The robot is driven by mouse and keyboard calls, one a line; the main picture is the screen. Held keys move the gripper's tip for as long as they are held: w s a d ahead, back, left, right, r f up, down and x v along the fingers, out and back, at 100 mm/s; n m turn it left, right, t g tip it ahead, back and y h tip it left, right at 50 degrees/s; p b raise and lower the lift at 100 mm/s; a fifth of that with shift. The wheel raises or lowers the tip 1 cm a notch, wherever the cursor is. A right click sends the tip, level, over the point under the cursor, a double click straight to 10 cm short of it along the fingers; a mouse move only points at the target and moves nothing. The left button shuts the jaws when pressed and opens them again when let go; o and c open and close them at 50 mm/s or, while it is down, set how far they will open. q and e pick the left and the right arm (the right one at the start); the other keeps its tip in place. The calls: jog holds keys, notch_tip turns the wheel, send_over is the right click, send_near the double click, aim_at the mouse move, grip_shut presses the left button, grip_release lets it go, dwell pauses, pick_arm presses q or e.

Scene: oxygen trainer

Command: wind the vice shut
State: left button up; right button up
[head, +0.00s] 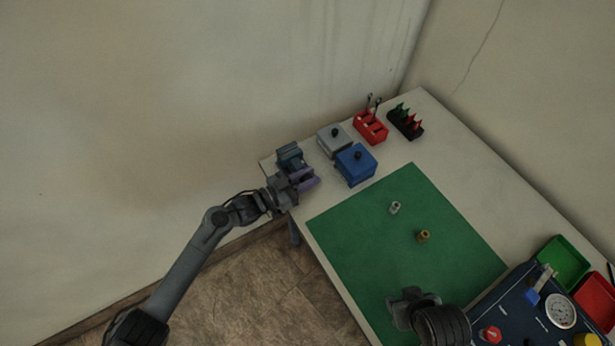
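The blue-grey vice (288,153) stands at the table's far left corner. My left arm reaches in from the left, and its gripper (304,181) is at the near side of the vice, overlapping it in this view. Purple parts show at the fingers. The vice's handle and the gap between its jaws are hidden or too small to make out. I cannot tell whether the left gripper is touching the vice or is open or shut. My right gripper (403,300) is over the near part of the green mat, seen from above, its fingers mostly hidden.
A grey box (333,139) and a blue box (355,166) with black knobs stand right of the vice. Behind are a red holder (370,127) and a black rack (405,122). Two small fittings lie on the green mat (350,230). A dark gauge panel (515,305) is at right.

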pick_arm(q)
jog(key=shift+r+p, duration=0.25)
jog(key=shift+p, duration=0.35)
grip_shut()
pick_arm(e)
jog(key=shift+r, duration=0.55)
pick_arm(q)
jog(key=g+y+p, duration=0.1)
jog(key=y+p, duration=0.1)
jog(key=p, duration=0.1)
jog(key=g+y+p, duration=0.1)
jog(key=y+p, duration=0.1)
jog(key=p, duration=0.2)
jog(key=shift+w+d+r, duration=0.1)
jog(key=shift+w+d, duration=0.05)
jog(key=shift+d, duration=0.05)
jog(key=shift+d+g+y+p, duration=0.1)
jog(key=shift+g+y+p, duration=0.55)
jog(key=shift+p, duration=0.3)
jog(key=shift+f+y+p, duration=0.3)
jog(key=shift+y, duration=0.05)
pick_arm(e)
notch_tip(320, 180, up, 10)
jog(key=shift+f, duration=0.2)
pick_arm(q)
jog(key=o, duration=0.5)
grip_release()
jog(key=shift+o, duration=0.4)
jog(key=shift+f, duration=0.1)
